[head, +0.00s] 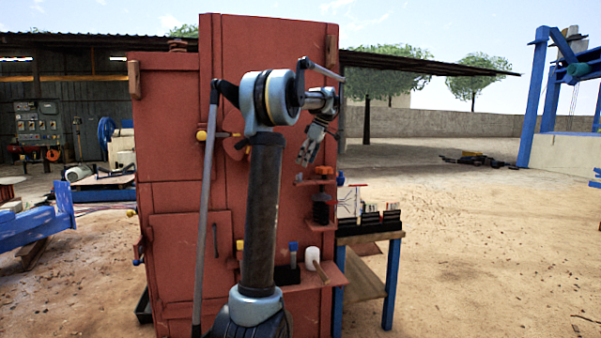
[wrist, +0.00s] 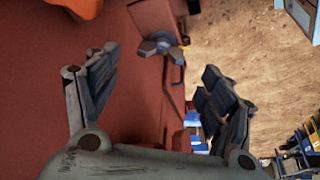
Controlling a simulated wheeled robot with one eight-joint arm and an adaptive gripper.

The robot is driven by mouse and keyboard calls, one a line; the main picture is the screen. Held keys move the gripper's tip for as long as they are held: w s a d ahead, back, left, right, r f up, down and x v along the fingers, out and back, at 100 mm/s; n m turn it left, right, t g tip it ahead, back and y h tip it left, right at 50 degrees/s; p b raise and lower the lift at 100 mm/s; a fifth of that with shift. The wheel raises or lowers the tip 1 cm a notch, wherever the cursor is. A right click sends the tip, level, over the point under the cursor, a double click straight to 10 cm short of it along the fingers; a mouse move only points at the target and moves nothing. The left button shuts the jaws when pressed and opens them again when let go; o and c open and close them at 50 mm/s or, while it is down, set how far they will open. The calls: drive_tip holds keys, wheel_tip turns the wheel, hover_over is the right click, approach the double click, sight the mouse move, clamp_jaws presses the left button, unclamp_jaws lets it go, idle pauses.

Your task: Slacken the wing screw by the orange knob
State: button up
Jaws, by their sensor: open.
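A grey winged piece with a blue-grey middle (wrist: 161,46), which looks like the wing screw, shows on the red panel in the wrist view. It lies ahead of my gripper (wrist: 160,64), between the fingertips in the picture and apart from them. An orange piece (wrist: 82,6), probably the orange knob, is cut off at the top left of that view. In the head view an orange knob (head: 325,171) sits at the red cabinet's right side, just below my gripper (head: 305,158). My gripper is open and empty. I cannot make out the wing screw in the head view.
The tall red cabinet (head: 168,190) stands before me, with small shelves (head: 329,279) of tools at its right. A blue-legged table (head: 389,285) with black bins stands right behind it.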

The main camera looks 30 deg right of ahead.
drive_tip(key=shift+v, duration=2.65)
drive_tip(key=s+a+f+m, duration=0.1)
drive_tip(key=s+a+f, duration=0.3)
drive_tip(key=a, duration=0.6)
drive_tip(key=s+a+f+m+g+h, duration=0.1)
drive_tip(key=s+a+f+m, duration=0.2)
drive_tip(key=a, duration=0.7)
drive_tip(key=s+a+f, duration=0.4)
drive_tip(key=a+f, duration=0.1)
drive_tip(key=a, duration=0.5)
drive_tip(key=s+a+f+m, duration=0.1)
drive_tip(key=s+a+f, duration=0.3)
drive_tip(key=s+f, duration=0.3)
drive_tip(key=s+a+f+m+h, duration=0.1)
drive_tip(key=s+a+f+m, duration=0.1)
drive_tip(key=s+a+f, duration=0.2)
drive_tip(key=s+a+f+m+h, duration=0.1)
drive_tip(key=s+a+f, duration=0.4)
drive_tip(key=s+f, duration=0.5)
wheel_tip(320, 180, down, 6)
drive_tip(key=shift+s+r, duration=0.15)
drive_tip(key=shift+s, duration=0.25)
drive_tip(key=shift+a, duration=0.1)
drive_tip(key=shift+w+f, duration=0.2)
drive_tip(key=shift+w, duration=0.2)
